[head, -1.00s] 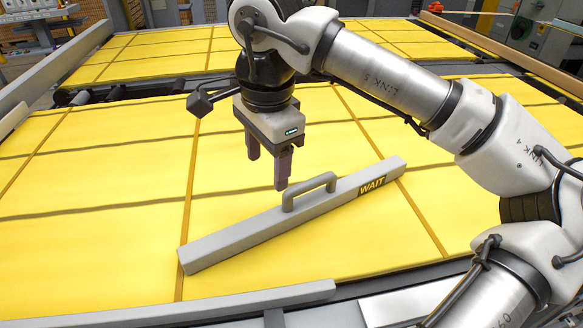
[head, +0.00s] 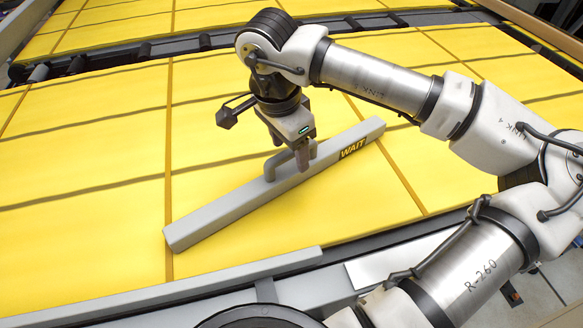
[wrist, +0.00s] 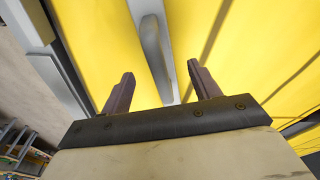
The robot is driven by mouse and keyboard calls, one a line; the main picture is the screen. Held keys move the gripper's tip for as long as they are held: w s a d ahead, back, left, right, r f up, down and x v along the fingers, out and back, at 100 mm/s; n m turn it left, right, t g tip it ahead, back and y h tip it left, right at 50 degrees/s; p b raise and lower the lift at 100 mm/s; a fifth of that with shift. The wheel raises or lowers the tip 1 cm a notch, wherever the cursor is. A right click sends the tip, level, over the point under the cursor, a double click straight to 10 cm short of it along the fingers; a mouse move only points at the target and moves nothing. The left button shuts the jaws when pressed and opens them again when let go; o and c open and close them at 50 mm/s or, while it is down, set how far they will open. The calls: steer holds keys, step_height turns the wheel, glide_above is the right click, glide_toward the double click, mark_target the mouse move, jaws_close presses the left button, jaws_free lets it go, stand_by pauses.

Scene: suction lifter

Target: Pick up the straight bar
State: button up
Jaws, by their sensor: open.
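The straight bar (head: 208,224) is a long grey beam with a raised grey handle (head: 273,166) and a dark "WAIT" label near its far right end. It lies slantwise on the yellow surface. My gripper (head: 290,156) is over the middle of the bar, at the handle, and partly hides it. In the wrist view the two dark fingers are apart, with the handle (wrist: 154,46) showing in the gap between them, ahead of the palm. The fingers do not visibly grip it. Whether either touches the handle or bar cannot be told.
The yellow panelled surface (head: 90,195) around the bar is clear. A grey rail (head: 215,278) runs along the near edge. A dark roller gap (head: 110,62) separates this surface from another yellow one behind.

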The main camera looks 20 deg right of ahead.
mark_target(293, 159)
steer(key=f, duration=0.2)
steer(key=f+p, duration=0.1)
steer(key=f, duration=0.1)
steer(key=shift+w+d, duration=0.15)
steer(key=shift+d, duration=0.25)
steer(key=c, duration=1)
step_height(293, 159, up, 10)
steer(key=shift+f+b, duration=0.25)
steer(key=shift+b, duration=0.95)
steer(key=shift+r, duration=0.3)
